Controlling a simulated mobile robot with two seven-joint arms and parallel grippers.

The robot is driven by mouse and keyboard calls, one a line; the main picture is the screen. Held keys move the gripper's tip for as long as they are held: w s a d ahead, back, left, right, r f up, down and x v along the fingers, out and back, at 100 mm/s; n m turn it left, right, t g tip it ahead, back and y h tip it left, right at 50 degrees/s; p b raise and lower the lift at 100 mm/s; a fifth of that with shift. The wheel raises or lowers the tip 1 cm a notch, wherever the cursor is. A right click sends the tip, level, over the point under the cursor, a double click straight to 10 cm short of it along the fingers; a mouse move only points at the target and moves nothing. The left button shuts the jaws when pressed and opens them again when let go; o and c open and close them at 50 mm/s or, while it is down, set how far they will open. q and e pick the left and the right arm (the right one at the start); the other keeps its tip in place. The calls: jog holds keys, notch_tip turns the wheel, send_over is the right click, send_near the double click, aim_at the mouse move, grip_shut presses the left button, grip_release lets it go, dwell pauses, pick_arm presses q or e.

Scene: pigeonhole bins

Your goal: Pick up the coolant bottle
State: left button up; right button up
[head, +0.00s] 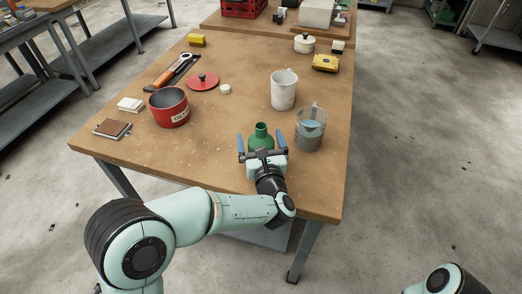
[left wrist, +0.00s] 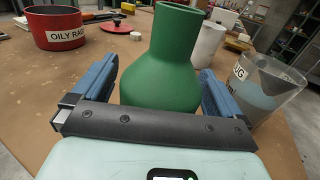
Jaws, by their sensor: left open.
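The coolant bottle (head: 261,136) is green with a narrow neck and stands upright on the wooden table (head: 230,105) near its front right. It fills the middle of the left wrist view (left wrist: 165,65). My left gripper (head: 262,143) is open, with its blue fingers on either side of the bottle; it also shows in the left wrist view (left wrist: 155,90). Whether the fingers touch the bottle cannot be told. The bottle's base is hidden behind the gripper's palm. My right gripper is not in view.
A clear jug (head: 311,128) with bluish liquid stands close to the right of the bottle. A white pitcher (head: 284,90) stands behind. A red tin (head: 169,107) labelled for oily rags, its red lid (head: 203,82) and a brown notebook (head: 113,129) lie left. The table between tin and bottle is clear.

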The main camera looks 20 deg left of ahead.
pick_arm(q)
jog(key=c, duration=1.2)
jog(key=shift+r, duration=0.1)
jog(key=shift+c, duration=0.2)
